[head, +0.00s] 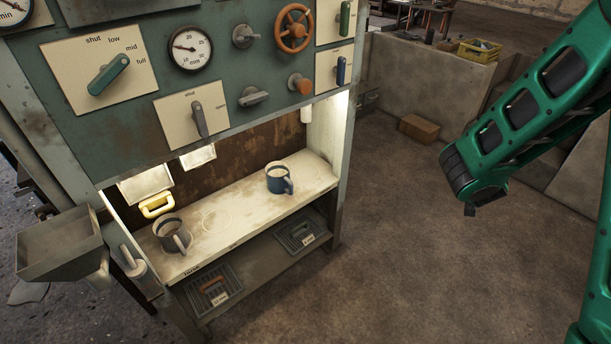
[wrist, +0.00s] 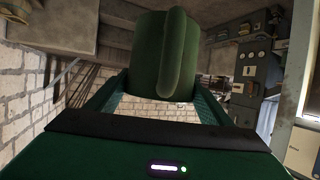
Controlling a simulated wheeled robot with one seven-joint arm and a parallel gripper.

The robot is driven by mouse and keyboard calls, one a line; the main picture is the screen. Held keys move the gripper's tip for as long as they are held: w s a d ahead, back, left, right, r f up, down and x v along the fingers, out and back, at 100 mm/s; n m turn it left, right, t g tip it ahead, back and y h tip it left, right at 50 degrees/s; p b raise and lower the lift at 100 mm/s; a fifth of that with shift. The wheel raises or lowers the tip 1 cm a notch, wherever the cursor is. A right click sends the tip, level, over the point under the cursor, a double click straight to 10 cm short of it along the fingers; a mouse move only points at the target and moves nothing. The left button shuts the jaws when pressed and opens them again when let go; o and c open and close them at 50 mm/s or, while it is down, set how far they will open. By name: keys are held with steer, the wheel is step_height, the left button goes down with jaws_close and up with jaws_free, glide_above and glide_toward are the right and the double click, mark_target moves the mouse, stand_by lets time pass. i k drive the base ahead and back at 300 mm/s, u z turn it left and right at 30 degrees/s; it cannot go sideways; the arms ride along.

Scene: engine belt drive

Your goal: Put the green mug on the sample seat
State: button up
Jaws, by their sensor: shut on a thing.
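The green mug (wrist: 148,50) is in the wrist view, with its handle (wrist: 177,50) towards the camera. My gripper (wrist: 153,92) is shut on the mug, one finger on each side. The mug is held up in the air, away from the shelf. In the head view my green arm shows at the right, but the mug and fingers cannot be made out there. A lit shelf (head: 243,204) under the panel bears a faint ring mark (head: 216,220); I cannot tell if this is the sample seat. Nothing stands on that ring.
A dark grey mug (head: 172,234) stands left of the ring, a blue mug (head: 279,178) to its right. The panel with knobs, dials and an orange handwheel (head: 293,29) overhangs the shelf.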

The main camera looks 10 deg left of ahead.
mark_target(311, 174)
steer(key=i, duration=1)
